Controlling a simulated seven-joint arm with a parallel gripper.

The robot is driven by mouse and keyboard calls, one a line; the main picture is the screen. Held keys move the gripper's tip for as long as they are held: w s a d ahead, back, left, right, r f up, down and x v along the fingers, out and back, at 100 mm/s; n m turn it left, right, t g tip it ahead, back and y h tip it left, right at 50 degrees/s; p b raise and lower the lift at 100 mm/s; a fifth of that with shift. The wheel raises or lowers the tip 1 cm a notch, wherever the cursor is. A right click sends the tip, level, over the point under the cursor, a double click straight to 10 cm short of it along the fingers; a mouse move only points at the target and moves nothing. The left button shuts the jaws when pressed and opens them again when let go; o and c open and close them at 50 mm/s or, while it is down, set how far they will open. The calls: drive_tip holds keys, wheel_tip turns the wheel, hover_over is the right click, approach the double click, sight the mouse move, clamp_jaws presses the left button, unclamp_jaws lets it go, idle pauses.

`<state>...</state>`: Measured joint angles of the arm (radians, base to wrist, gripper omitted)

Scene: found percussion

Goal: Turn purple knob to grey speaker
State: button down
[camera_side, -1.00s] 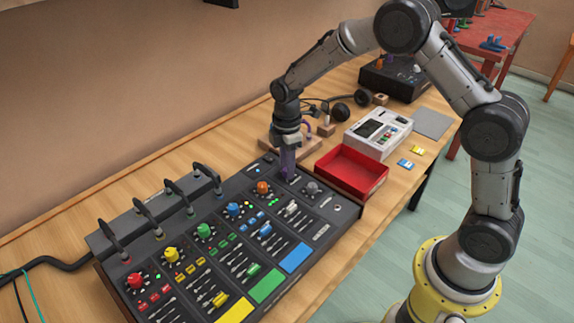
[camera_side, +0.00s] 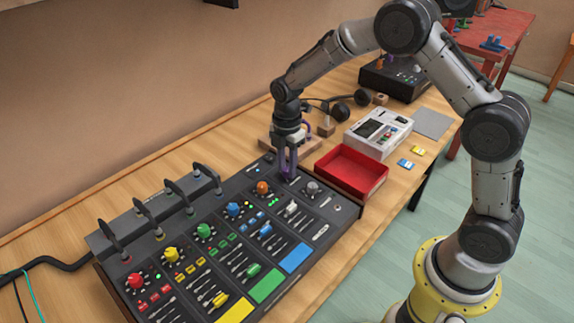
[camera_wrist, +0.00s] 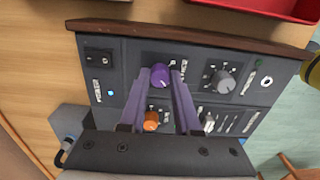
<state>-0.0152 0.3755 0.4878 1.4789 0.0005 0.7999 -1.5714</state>
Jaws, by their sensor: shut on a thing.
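The purple knob (camera_wrist: 160,77) sits on the dark mixer panel between the two fingertips of my gripper (camera_wrist: 161,73) in the wrist view. My gripper is shut on it from both sides. In the side view my gripper (camera_side: 288,176) points straight down at the mixer's far end, and its fingers hide most of the knob. Small pale marks ring the knob, but I cannot tell which is the grey speaker or where the knob points.
A grey knob (camera_wrist: 222,82) is right of the purple one, and an orange knob (camera_wrist: 151,121) lies below it in the wrist view. The mixer (camera_side: 190,262) has several coloured knobs and sliders. A red tray (camera_side: 350,171) stands close beside my gripper.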

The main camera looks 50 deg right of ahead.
sight(287, 169)
drive_tip(key=shift+r, duration=0.15)
drive_tip(key=c, duration=0.6)
unclamp_jaws()
wheel_tip(287, 169, up, 14)
drive_tip(key=shift+f, duration=0.15)
